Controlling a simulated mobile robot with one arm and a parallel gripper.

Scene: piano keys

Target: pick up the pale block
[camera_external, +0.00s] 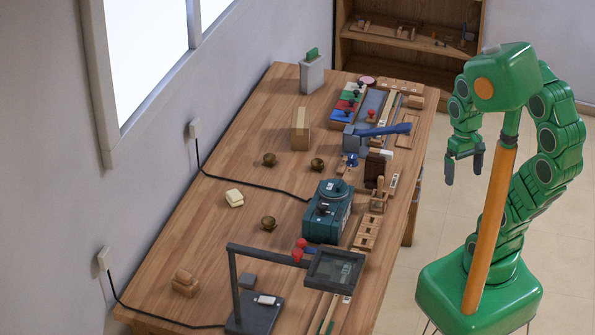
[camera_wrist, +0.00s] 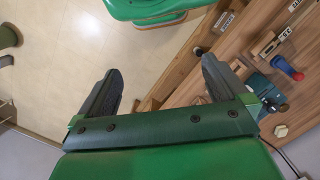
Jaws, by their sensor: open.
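A small pale cream block (camera_external: 234,198) lies on the left part of the wooden workbench (camera_external: 190,235) in the external view, near the black cable and the wall. My gripper (camera_external: 464,168) is off to the right of the bench, over the floor, pointing down and well apart from the block. In the wrist view its two dark fingers (camera_wrist: 162,72) are spread, with only floor and the bench edge between them. It is open and empty.
A teal machine (camera_external: 327,212), a blue-handled press (camera_external: 375,130) and a screen on a stand (camera_external: 335,268) stand along the bench. An upright tan block (camera_external: 300,128) and small brown knobs (camera_external: 268,223) are near the pale block. Bare wood surrounds it.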

